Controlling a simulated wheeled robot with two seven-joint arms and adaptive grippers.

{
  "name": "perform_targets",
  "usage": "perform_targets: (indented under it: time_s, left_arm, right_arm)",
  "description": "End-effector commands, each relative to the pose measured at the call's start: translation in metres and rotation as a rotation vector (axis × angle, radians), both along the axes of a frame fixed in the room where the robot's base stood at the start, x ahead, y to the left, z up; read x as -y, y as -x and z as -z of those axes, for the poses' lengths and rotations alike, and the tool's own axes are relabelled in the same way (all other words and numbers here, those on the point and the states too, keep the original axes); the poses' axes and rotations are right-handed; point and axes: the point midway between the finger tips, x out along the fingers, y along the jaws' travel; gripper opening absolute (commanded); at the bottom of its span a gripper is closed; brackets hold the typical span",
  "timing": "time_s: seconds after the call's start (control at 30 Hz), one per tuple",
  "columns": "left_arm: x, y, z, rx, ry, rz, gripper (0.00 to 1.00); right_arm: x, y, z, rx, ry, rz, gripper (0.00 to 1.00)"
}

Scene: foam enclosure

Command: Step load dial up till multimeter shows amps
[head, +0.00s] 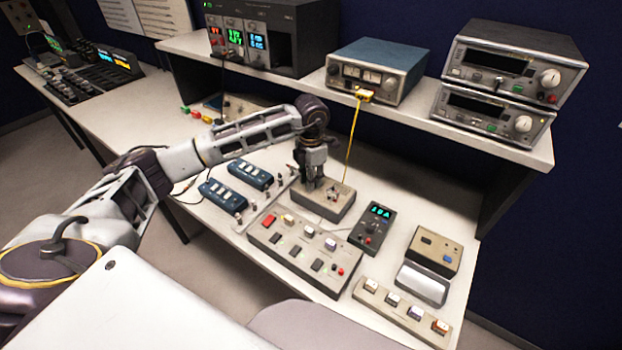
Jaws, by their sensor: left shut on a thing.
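My left gripper (312,184) points straight down over a beige box (333,213) on the bench. Its fingers are shut on what seems to be the load dial on the left part of the box's top; the fingers hide most of it. A small knob or terminal shows to the right of the fingers. A dark handheld multimeter (367,241) lies right of the box. Its lit cyan display (380,211) shows a few characters that seem to end in an A; I cannot read them surely. My right gripper is out of view.
A yellow cable (352,140) runs from a blue analog meter (376,72) on the shelf down to the beige box. A wide switch panel (301,252) stands in front of the box. Two blue switch units (222,195) lie to the left. A button strip (402,311) is at the front right.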

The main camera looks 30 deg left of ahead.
Motion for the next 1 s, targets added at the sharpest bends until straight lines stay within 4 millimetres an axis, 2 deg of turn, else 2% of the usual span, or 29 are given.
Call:
perform_targets:
  time_s: [0.1,0.13,0.3,0.73,1.0]
  left_arm:
    - [0.000,-0.001,-0.001,0.002,0.000,-0.001,0.00]
    - [0.000,-0.001,-0.001,0.002,0.000,-0.001,0.27]
    - [0.000,0.000,-0.001,0.001,0.000,-0.002,0.47]
    - [0.000,0.000,-0.003,0.001,0.001,-0.002,0.47]
    - [0.000,-0.001,-0.026,0.003,0.001,-0.001,0.47]
  right_arm:
    - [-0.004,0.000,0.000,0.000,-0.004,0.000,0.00]
    - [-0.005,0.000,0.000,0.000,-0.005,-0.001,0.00]
    - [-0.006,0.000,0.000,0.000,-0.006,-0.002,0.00]
    - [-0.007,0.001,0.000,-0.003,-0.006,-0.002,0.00]
    - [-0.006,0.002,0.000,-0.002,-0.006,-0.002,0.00]
